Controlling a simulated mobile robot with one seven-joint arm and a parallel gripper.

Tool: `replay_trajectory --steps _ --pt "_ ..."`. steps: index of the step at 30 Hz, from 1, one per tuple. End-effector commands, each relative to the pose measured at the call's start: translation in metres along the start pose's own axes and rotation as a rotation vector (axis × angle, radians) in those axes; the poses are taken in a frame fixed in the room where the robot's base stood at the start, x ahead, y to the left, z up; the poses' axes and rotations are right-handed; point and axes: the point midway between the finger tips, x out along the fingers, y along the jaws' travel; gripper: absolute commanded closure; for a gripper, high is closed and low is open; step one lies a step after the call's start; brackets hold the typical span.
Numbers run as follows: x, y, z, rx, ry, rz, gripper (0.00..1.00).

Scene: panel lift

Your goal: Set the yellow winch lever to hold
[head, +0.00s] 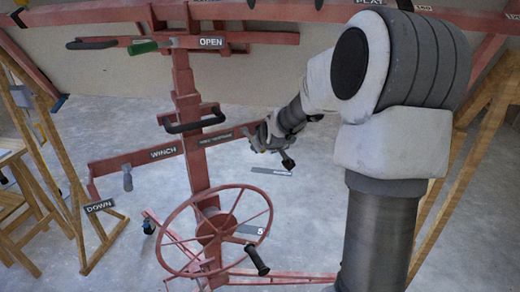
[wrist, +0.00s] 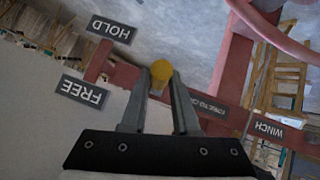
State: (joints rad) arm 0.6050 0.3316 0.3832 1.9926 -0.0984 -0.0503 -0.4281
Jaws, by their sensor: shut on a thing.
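The yellow winch lever (wrist: 162,72) shows in the wrist view as a round yellow knob end between my fingertips. My gripper (wrist: 160,90) is shut on it. A HOLD label (wrist: 111,28) and a FREE label (wrist: 83,91) are on the left of the lever in the wrist view, both upside down. I cannot tell exactly which label the lever points at. In the head view my gripper (head: 262,138) is at the right end of the red crossbar, and I cannot make out the lever there.
The red lift post (head: 188,110) stands left of my arm. A large red handwheel (head: 215,230) is below my gripper. A black handle (head: 195,120), a green lever (head: 143,47) and a WINCH label (head: 163,153) are on the frame. Wooden trestles (head: 55,150) stand at the left.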

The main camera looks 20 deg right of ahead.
Motion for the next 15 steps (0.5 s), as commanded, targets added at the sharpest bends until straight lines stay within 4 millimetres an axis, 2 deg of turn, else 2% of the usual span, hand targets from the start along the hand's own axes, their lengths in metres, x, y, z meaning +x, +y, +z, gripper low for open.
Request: replay_trajectory --steps 1,15 --pt "0.006 -0.002 0.008 0.007 0.021 0.006 1.00" --pt "0.028 -0.011 0.028 0.053 0.278 0.060 1.00"
